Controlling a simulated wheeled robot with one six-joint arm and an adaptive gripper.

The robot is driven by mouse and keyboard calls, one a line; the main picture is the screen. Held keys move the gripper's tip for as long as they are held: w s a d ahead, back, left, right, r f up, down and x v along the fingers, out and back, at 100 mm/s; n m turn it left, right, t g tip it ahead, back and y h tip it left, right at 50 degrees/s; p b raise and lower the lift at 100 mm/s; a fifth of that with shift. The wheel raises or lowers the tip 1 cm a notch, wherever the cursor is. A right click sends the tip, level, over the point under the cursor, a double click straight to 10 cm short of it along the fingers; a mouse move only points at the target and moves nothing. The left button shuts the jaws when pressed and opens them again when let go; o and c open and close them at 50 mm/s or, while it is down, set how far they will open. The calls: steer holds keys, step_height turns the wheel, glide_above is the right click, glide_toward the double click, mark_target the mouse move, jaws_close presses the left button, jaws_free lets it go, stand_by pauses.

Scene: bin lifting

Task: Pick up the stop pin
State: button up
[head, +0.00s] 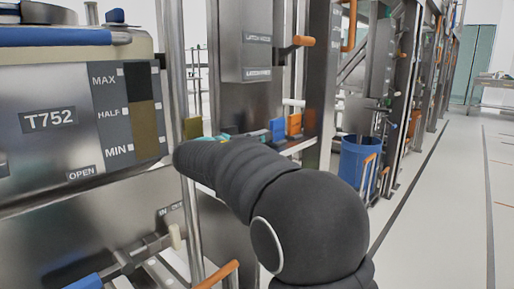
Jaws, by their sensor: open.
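I cannot pick out the stop pin with certainty in the head view. Small coloured parts show on a ledge behind my arm: a blue piece (277,128), an orange piece (294,123) and an olive-yellow piece (193,127). I cannot tell whether any of them is the pin. My black-sleeved arm reaches from the lower right toward the ledge and covers part of it. My gripper does not show; it is out of sight beyond or behind the arm.
A steel bin marked T752 (50,120) stands at left by a steel post (182,100). A latch box (243,45) with an orange-tipped handle (303,41) is above the ledge. A blue barrel (358,160) stands farther back. The floor at right (460,200) is clear.

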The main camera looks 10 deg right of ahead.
steer(key=shift+x, duration=1.05)
jaws_close()
steer(key=shift+r, duration=0.2)
steer(key=shift+r, duration=0.6)
step_height(320, 180, up, 11)
steer(key=p, duration=0.1)
steer(key=b+v, duration=0.1)
steer(key=v, duration=1.7)
steer(key=shift+f, duration=0.2)
steer(key=shift+s+r, duration=0.1)
steer(key=shift+r, duration=0.05)
